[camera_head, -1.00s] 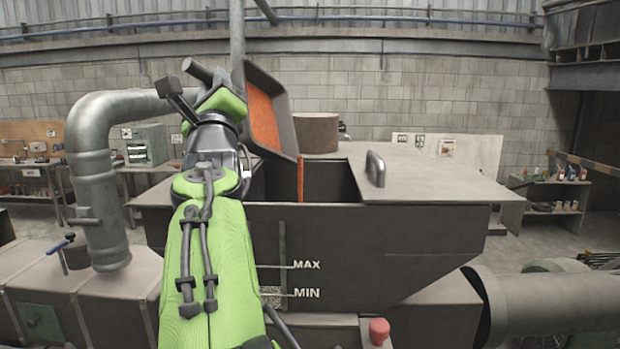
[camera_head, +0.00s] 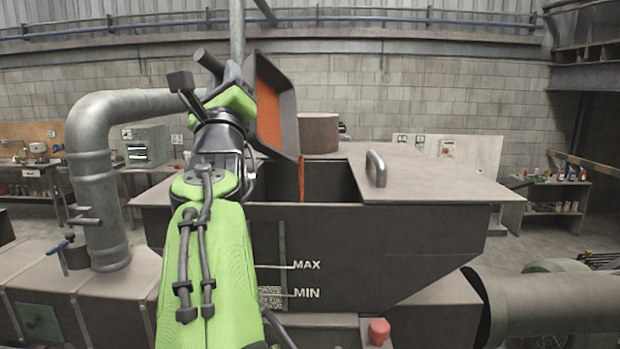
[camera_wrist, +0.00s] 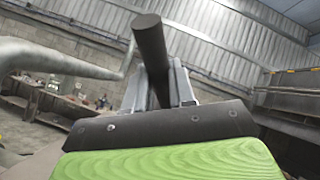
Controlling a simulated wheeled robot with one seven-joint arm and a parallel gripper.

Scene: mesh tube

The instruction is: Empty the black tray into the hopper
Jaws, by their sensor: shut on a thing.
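The black tray (camera_head: 287,96) is tilted steeply, almost on its side, above the hopper's opening. Orange material (camera_head: 268,108) lies against its inside, and a thin orange stream (camera_head: 301,180) falls from its lower corner into the hopper (camera_head: 340,228). The opening is dark inside, and its fill level is hidden. My gripper (camera_wrist: 160,85) is shut on the tray's dark bar-like handle (camera_wrist: 149,40), which stands up between the fingers in the wrist view. In the head view my wrist hides most of the grip, left of the tray.
A flat lid with a metal handle (camera_head: 376,168) covers the hopper's right part. A round drum (camera_head: 319,132) stands behind the opening. A thick grey pipe (camera_head: 92,160) rises at left. A red button (camera_head: 379,331) sits at the front.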

